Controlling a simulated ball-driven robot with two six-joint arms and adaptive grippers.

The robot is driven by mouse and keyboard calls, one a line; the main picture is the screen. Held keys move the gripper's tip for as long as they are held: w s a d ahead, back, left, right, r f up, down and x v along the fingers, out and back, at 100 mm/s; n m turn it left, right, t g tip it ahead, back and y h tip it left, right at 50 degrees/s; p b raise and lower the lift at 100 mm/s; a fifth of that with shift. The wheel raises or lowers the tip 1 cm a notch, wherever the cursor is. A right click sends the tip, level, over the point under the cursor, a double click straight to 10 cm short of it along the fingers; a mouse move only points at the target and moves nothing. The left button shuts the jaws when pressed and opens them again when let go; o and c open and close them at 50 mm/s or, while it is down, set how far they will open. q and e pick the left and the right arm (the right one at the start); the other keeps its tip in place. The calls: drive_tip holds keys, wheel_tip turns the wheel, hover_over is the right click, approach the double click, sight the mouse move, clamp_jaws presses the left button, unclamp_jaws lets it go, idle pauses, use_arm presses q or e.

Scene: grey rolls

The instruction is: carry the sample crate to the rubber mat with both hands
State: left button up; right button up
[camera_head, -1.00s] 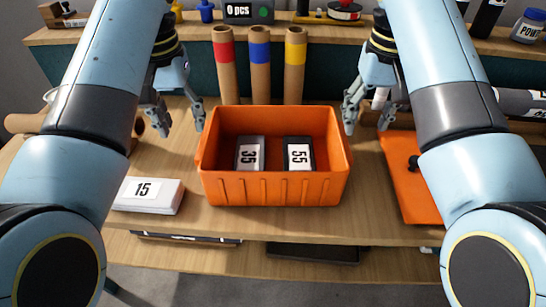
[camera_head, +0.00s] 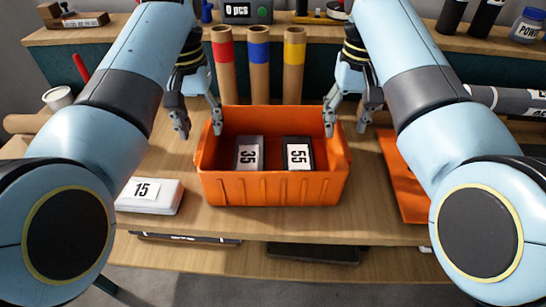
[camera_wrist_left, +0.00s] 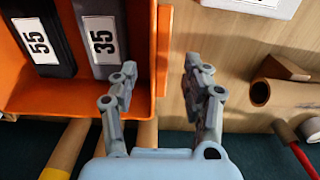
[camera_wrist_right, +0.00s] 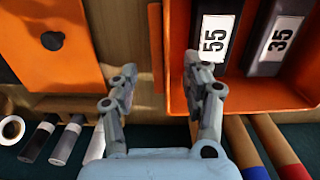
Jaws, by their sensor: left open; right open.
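The orange sample crate (camera_head: 275,188) stands upright on the wooden table and holds two blocks, one labelled 35 (camera_head: 249,153) and one labelled 55 (camera_head: 298,153). My left gripper (camera_head: 200,128) is open at the crate's left end. In the left wrist view the crate's end rim (camera_wrist_left: 163,50) shows between its fingers, one finger over the inside. My right gripper (camera_head: 346,128) is open at the right end, and in the right wrist view an orange rim strip (camera_wrist_right: 155,45) lies between its fingers. Neither is closed on the crate. I cannot identify the rubber mat for certain.
A white box labelled 15 (camera_head: 148,196) lies left of the crate. A flat orange panel (camera_head: 405,185) lies to the right. Tubes with red, blue and yellow bands (camera_head: 259,75) stand behind the crate. A dark flat thing (camera_head: 313,253) lies on the lower shelf.

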sight(204, 138)
use_arm(q)
drive_tip(key=shift+f, duration=2.15)
use_arm(e)
drive_tip(key=shift+f, duration=2.15)
use_arm(q)
clamp_jaws()
use_arm(e)
clamp_jaws()
